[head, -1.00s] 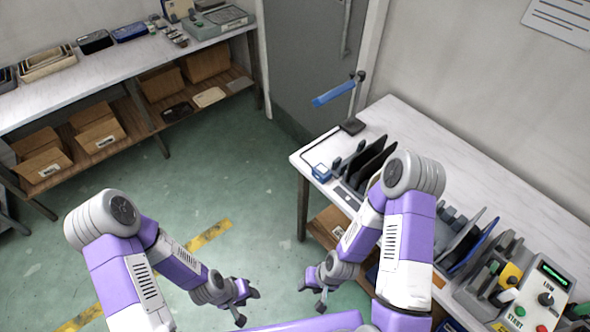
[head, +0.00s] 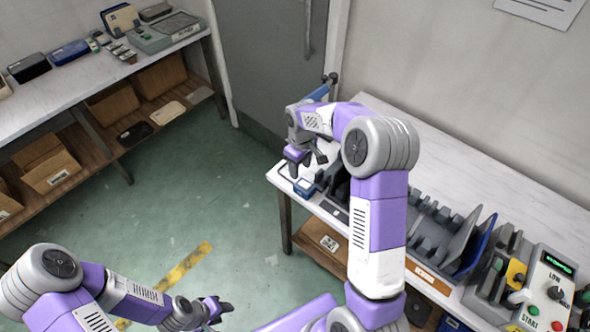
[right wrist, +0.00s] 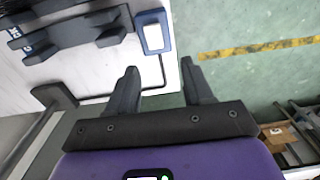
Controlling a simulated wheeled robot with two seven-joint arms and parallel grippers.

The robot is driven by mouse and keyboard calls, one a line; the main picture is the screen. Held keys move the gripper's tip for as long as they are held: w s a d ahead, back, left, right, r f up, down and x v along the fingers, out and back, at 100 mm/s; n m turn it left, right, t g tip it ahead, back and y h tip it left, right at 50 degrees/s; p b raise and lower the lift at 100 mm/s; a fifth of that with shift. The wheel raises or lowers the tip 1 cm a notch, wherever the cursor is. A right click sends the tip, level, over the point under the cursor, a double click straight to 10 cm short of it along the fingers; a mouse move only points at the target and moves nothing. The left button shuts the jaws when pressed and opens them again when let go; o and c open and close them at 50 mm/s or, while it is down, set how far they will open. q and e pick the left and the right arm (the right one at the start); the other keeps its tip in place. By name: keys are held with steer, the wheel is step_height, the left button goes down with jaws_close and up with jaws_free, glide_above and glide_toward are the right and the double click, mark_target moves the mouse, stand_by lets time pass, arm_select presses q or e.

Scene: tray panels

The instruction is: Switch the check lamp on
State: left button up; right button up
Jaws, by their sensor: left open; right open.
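The lamp's blue arm (head: 318,93) stands at the far end of the right table, mostly hidden behind my right arm. I cannot tell whether it is lit. A small blue box with a pale top (head: 305,187) sits at the table's near left corner; it also shows in the right wrist view (right wrist: 152,32), with a black cable (right wrist: 162,72) leading from it. My right gripper (head: 304,162) is open and empty, above the table corner near the box. In the right wrist view its fingertips (right wrist: 159,69) are apart, the box just beyond them. My left gripper (head: 226,306) is open and empty over the floor.
Dark upright panels (head: 440,235) stand in racks along the right table. A control box (head: 545,290) with a knob and buttons stands at the right. Another bench (head: 70,100) with boxes is at the left. Green floor (head: 190,190) lies open between.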

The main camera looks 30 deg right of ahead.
mark_target(301, 182)
steer(key=shift+w+d+r, duration=0.1)
steer(key=shift+d+r, duration=0.1)
steer(key=shift+d, duration=0.05)
step_height(301, 182, down, 7)
steer(key=shift+f+b, duration=0.1)
steer(key=shift+b, duration=0.55)
